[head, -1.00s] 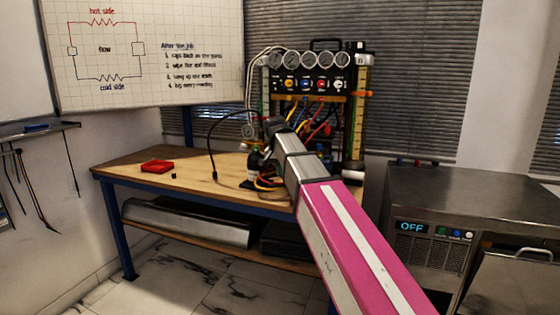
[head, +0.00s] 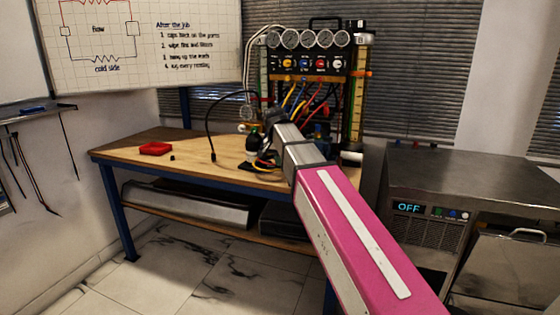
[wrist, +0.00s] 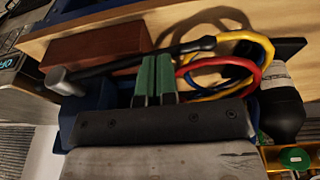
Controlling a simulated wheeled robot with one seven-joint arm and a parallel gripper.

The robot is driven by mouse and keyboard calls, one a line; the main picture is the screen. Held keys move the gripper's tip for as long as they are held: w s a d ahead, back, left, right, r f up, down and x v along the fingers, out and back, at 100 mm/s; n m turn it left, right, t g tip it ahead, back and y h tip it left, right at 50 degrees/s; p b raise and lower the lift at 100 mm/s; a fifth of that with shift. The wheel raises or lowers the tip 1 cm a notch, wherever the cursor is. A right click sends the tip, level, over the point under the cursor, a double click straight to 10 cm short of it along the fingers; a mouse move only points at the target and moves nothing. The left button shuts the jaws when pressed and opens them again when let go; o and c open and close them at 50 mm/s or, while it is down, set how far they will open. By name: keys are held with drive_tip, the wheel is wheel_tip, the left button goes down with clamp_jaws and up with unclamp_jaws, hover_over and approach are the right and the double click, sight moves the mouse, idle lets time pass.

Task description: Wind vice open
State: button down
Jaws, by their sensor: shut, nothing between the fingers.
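My gripper (wrist: 154,80) shows in the wrist view as two green fingers pressed together with nothing held. The fingers point down beside a dark bar (wrist: 125,62) with a grey metal end (wrist: 65,82); I cannot tell whether they touch it. A blue body (wrist: 82,118), apparently part of the vice, sits left of the fingers and is partly hidden by my gripper. I cannot tell how far the vice jaws stand apart. In the head view my arm reaches over the bench and the fingers and vice are not clear.
Yellow, red and blue hoses (wrist: 225,80) loop beside the fingers. A red-brown block (wrist: 95,52) lies behind the bar. A steel unit (head: 450,170) stands right.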

drive_tip(key=shift+s+x, duration=0.1)
drive_tip(key=shift+x, duration=0.6)
drive_tip(key=shift+s+x, duration=0.15)
drive_tip(key=shift+x, duration=0.5)
drive_tip(key=shift+s+d+f, duration=0.1)
drive_tip(key=shift+f, duration=0.75)
drive_tip(key=shift+s+d+f, duration=0.1)
drive_tip(key=shift+f, duration=0.75)
drive_tip(key=shift+w+r, duration=0.1)
